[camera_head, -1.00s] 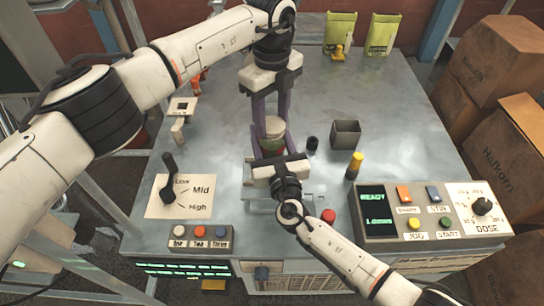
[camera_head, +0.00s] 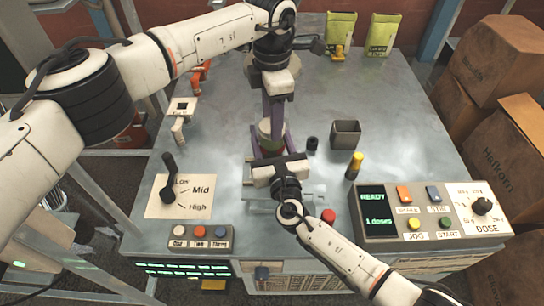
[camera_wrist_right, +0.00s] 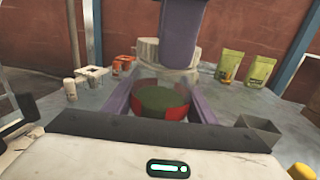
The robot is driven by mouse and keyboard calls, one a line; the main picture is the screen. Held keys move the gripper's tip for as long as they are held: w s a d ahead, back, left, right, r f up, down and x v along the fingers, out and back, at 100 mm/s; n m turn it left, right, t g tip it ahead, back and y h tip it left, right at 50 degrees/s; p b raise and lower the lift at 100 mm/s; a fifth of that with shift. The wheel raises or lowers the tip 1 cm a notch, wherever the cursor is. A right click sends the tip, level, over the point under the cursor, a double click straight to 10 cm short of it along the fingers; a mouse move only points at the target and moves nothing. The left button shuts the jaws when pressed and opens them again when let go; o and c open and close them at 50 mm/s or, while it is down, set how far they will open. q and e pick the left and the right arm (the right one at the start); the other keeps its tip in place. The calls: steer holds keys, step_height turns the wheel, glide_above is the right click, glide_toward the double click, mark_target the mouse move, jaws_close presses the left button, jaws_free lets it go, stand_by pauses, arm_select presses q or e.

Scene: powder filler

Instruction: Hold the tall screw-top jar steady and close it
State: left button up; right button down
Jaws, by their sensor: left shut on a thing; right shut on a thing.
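The tall jar (camera_head: 266,148), with red and green on its body, stands upright on the metal table. My right gripper (camera_head: 270,143) reaches in from the front and is shut around its body. In the right wrist view the jar (camera_wrist_right: 162,100) sits between two purple fingers. A pale lid (camera_head: 265,127) is at the jar's top; it also shows in the right wrist view (camera_wrist_right: 150,50). My left gripper (camera_head: 275,120) points down from above, shut on the lid. One finger hides part of the lid, and I cannot tell whether the lid is fully seated.
A control panel with dose dial (camera_head: 430,212) is at front right, a lever plate (camera_head: 183,196) at front left. A grey open box (camera_head: 345,134), a small black cup (camera_head: 312,143) and a yellow-topped bottle (camera_head: 355,164) stand right of the jar. Pouches (camera_head: 378,35) stand behind.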

arm_select(q)
steer(key=shift+m, duration=0.7)
steer(key=o, duration=1.2)
steer(key=shift+r, duration=2.25)
steer(key=shift+c, duration=0.5)
steer(key=n, duration=0.2)
steer(key=r+n, duration=0.1)
steer(key=n, duration=0.3)
steer(key=shift+r, duration=0.4)
steer(key=n, duration=0.2)
steer(key=r+n, duration=0.1)
steer(key=n, duration=0.3)
steer(key=shift+r, duration=0.35)
